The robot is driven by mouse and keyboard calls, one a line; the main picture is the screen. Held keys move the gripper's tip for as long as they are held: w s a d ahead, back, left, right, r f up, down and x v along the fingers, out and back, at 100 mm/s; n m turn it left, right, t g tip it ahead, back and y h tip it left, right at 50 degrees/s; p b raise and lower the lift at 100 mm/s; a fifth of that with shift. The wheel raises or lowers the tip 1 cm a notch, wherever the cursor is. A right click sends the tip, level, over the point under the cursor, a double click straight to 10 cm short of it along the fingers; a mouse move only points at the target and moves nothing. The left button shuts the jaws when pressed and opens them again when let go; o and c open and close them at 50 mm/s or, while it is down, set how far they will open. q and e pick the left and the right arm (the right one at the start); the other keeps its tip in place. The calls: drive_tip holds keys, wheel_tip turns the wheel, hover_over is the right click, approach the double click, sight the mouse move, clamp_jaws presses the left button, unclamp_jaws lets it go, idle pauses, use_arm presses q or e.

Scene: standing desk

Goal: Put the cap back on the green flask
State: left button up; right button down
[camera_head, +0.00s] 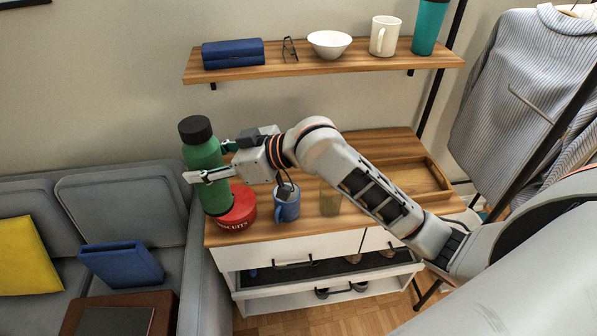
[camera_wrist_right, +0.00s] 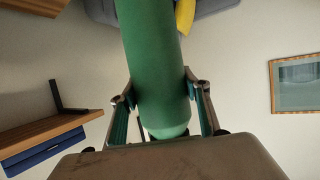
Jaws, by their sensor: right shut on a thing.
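The green flask (camera_head: 203,155) is upright at the left end of the desk, next to the red biscuit tin. A black cap (camera_head: 195,129) is at its top; I cannot tell whether it is fully seated. My right gripper (camera_head: 207,160) is shut on the flask's body, one finger on each side. In the right wrist view the flask (camera_wrist_right: 155,60) runs between the gripper's fingers (camera_wrist_right: 160,95). The black cap does not show there. Whether the flask's base touches the desk is unclear. My left gripper is not in view.
The red biscuit tin (camera_head: 238,207), a blue mug (camera_head: 287,204) and a tan glass (camera_head: 330,201) stand on the desk. A wooden tray (camera_head: 440,186) is at the right. Above is a shelf (camera_head: 300,69) with a bowl and cups. A grey sofa (camera_head: 110,200) is left.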

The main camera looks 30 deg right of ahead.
use_arm(q)
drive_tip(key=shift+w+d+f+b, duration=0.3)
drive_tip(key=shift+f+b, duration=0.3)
drive_tip(key=shift+b, duration=0.45)
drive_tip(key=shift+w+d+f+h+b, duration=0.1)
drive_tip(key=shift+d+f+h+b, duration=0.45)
drive_tip(key=shift+b, duration=0.55)
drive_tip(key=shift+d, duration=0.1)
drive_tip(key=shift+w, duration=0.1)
use_arm(e)
drive_tip(key=w+d+f+m+t+h, duration=0.2)
drive_tip(key=w+d+f+m+h, duration=0.3)
drive_tip(key=w, duration=0.4)
drive_tip(key=w+d+f+m+t+h, duration=0.2)
drive_tip(key=w+d+f+m+h, duration=0.4)
drive_tip(key=w+d+m+h, duration=0.2)
drive_tip(key=shift+w+d+f+h, duration=0.25)
drive_tip(key=shift+w+d+h, duration=0.35)
drive_tip(key=shift+w, duration=0.25)
drive_tip(key=shift+d, duration=0.15)
use_arm(q)
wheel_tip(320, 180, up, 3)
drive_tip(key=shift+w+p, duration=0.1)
drive_tip(key=shift+p, duration=1.15)
use_arm(e)
drive_tip(key=s+d, duration=0.2)
drive_tip(key=d, duration=1.5)
drive_tip(key=shift+s+d, duration=0.3)
drive_tip(key=shift+d, duration=0.05)
